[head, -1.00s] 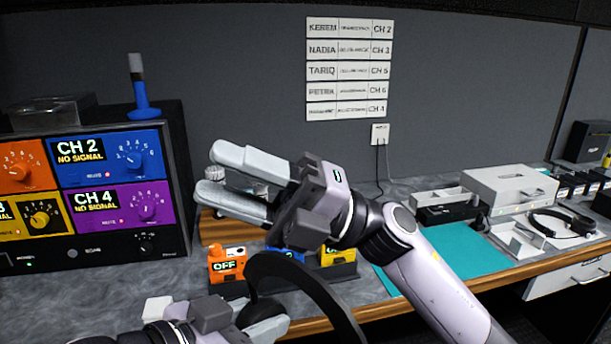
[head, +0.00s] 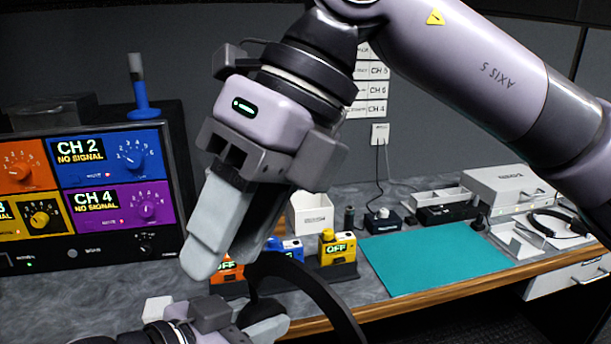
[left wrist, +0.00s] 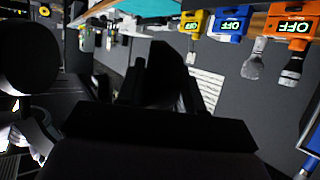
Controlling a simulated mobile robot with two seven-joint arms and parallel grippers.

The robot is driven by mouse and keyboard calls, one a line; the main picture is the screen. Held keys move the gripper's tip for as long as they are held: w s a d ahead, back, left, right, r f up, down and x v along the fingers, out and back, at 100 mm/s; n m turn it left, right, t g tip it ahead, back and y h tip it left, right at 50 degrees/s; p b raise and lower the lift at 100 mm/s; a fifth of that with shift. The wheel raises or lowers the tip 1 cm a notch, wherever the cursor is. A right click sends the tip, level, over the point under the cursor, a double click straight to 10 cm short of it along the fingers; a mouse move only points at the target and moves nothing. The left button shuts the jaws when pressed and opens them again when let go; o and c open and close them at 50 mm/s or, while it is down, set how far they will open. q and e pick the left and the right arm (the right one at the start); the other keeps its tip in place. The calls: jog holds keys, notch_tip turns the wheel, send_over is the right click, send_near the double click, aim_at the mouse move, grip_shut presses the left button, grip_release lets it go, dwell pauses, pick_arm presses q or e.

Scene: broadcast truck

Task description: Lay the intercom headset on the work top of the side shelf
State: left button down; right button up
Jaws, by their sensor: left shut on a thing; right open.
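The black intercom headset (head: 322,295) shows as a curved band at the bottom centre of the head view. My left gripper (head: 264,322) is low in the picture and shut on it, in front of the counter edge. The grip itself is partly hidden. In the left wrist view, dark close shapes fill the middle and are too dark to tell apart. My right gripper (head: 218,268) is open and empty, pointing down above the headset and hiding part of the counter. I cannot identify the side shelf's work top with certainty.
Orange (head: 228,271), blue (head: 288,246) and yellow (head: 338,249) packs stand along the counter (head: 110,285). A teal mat (head: 435,258) lies clear to their right. Another black headset (head: 560,223) lies further right, near a white case (head: 510,186). A monitor panel (head: 95,240) stands left.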

aim_at(294, 266)
jog(key=d+r+t+h, duration=0.1)
jog(key=w+d+r+m+t+h, duration=0.1)
jog(key=d, duration=0.1)
jog(key=w+d+r+m+t+h, duration=0.1)
jog(key=d+t, duration=0.1)
jog(key=shift+d+r+h, duration=0.1)
jog(key=shift+d+h, duration=0.1)
jog(key=shift+h, duration=0.2)
jog(key=f, duration=0.4)
jog(key=w+a+f, duration=0.1)
jog(key=f, duration=0.6)
jog(key=shift+w+a+f, duration=0.15)
jog(key=shift+a+f, duration=0.05)
jog(key=shift+f, duration=0.15)
grip_shut()
pick_arm(q)
jog(key=c, duration=0.6)
grip_release()
jog(key=shift+c, duration=0.2)
